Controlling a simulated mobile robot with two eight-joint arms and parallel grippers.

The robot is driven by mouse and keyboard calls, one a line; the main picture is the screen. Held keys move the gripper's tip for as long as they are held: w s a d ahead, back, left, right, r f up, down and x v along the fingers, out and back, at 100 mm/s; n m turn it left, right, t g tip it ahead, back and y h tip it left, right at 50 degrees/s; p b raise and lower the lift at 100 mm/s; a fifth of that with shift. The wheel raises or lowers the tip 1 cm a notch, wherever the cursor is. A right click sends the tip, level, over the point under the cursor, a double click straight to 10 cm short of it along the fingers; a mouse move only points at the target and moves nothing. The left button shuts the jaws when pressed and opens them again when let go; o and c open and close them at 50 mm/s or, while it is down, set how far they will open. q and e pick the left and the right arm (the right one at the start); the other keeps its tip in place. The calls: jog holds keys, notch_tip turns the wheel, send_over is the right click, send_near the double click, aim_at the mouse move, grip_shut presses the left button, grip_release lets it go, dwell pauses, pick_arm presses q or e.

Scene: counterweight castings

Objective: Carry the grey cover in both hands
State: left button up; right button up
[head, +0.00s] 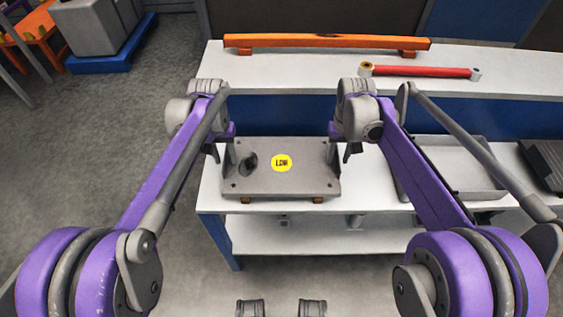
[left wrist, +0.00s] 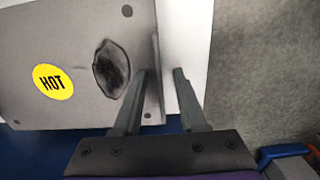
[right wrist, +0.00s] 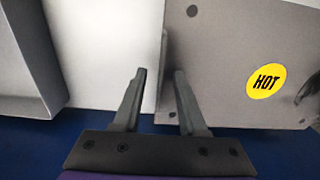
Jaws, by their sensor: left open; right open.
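The grey cover (head: 305,179) is a flat plate with a yellow round sticker and a dark oval patch, lying level on small brown blocks on the white bench. My left gripper (head: 220,153) is at its left end and my right gripper (head: 342,152) at its right end. In the left wrist view, the open fingers (left wrist: 160,74) stand on either side of the cover's upright edge lip (left wrist: 155,85). In the right wrist view, the open fingers (right wrist: 159,74) likewise straddle the opposite lip (right wrist: 163,55). I cannot tell whether any finger touches. The sticker reads HOT in the wrist views.
A shallow grey tray (head: 462,191) stands right of the cover, and a dark ribbed object (head: 546,160) lies beyond it. A raised white shelf (head: 300,78) behind holds an orange beam (head: 320,41) and a red bar (head: 430,72). Open floor (head: 90,150) lies left of the bench.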

pick_arm(q)
grip_shut()
pick_arm(e)
grip_shut()
dwell(1.1)
